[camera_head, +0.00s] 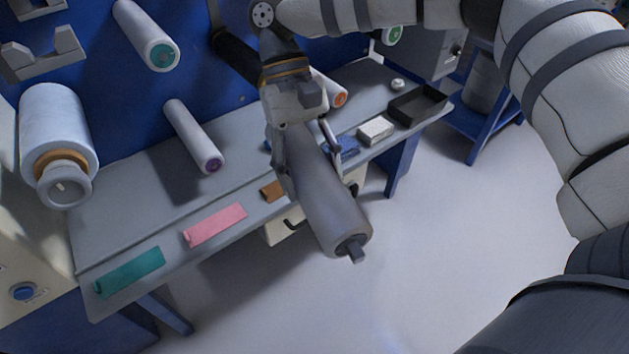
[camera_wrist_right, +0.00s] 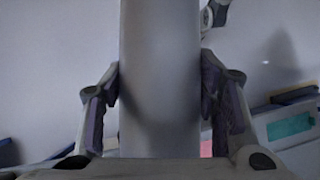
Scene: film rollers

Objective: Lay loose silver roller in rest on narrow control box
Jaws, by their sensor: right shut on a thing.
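The silver roller (camera_head: 333,210), a thick grey cylinder with a dark shaft stub at its near end, is held in my right gripper (camera_head: 308,172). It hangs tilted in front of the bench, its near end over the floor. In the right wrist view, the roller (camera_wrist_right: 160,60) stands between both fingers of the right gripper (camera_wrist_right: 160,88), which touch its sides. A grey box with a knob (camera_head: 428,52) stands at the bench's far right end, partly behind my arm. I cannot tell whether this is the narrow control box, and its rest is not visible. My left gripper is not in view.
The bench (camera_head: 120,215) carries a pink strip (camera_head: 215,225), a green strip (camera_head: 128,271), a white block (camera_head: 376,130) and a black tray (camera_head: 417,106). Rolls stick out from the blue panel (camera_head: 90,95). Grey brackets (camera_head: 45,52) are at upper left. The floor in front is clear.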

